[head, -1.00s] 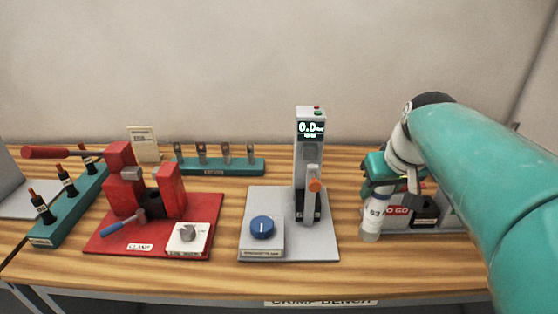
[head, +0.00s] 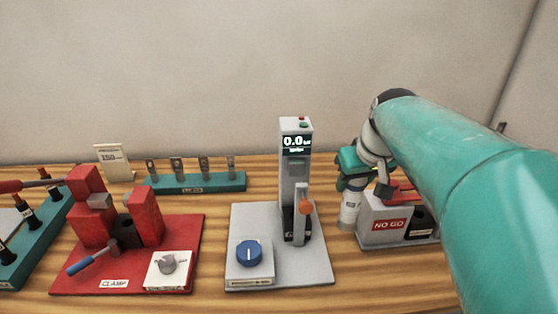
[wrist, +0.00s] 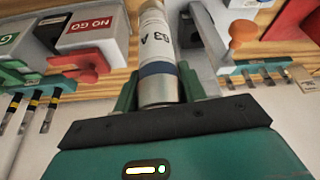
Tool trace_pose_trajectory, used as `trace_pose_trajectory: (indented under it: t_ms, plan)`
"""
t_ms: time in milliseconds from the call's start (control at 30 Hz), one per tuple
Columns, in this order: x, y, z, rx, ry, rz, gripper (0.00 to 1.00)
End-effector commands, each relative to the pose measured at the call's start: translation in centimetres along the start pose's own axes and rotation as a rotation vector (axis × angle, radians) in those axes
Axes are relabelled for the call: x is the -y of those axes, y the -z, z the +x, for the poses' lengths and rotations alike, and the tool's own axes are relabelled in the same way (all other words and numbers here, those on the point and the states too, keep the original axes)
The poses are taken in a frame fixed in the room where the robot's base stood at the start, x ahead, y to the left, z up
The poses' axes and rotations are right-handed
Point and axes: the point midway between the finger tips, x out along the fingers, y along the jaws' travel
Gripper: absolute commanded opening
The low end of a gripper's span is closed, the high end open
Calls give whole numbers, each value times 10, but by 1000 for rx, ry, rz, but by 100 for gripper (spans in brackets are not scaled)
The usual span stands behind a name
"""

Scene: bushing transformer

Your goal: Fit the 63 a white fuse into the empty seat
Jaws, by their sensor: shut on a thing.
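The white 63 A fuse (wrist: 158,50) is a white cylinder with a dark blue band and a metal end cap, marked "63 A" in the wrist view. My gripper (wrist: 158,95) is shut on it near the metal cap. In the head view my gripper (head: 354,180) is at the right of the bench, and the fuse (head: 349,212) hangs below it, roughly upright, just left of the NO GO box. I cannot tell whether its lower end touches the bench. No empty fuse seat can be made out in either view.
A grey NO GO box (head: 388,225) stands close to the right of the fuse. A grey tester (head: 295,165) with a lever and blue knob (head: 249,252) stands to the left. A red clamp (head: 115,283) and a teal rack (head: 200,184) lie farther left. The wall is behind.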

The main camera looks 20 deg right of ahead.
Motion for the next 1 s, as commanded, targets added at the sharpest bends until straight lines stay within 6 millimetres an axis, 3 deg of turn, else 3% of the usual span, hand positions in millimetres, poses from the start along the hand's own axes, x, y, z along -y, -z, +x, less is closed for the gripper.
trace_pose_trajectory:
  t_ms: [300, 500, 833, 1000]
  plan:
    - [-19, 46, 53, 4, 1, 1, 0]
    - [-26, 60, 97, 4, 1, -1, 0]
    - [-32, 70, 129, 2, 1, 1, 0]
    - [-32, 60, 151, 2, 0, 0, 0]
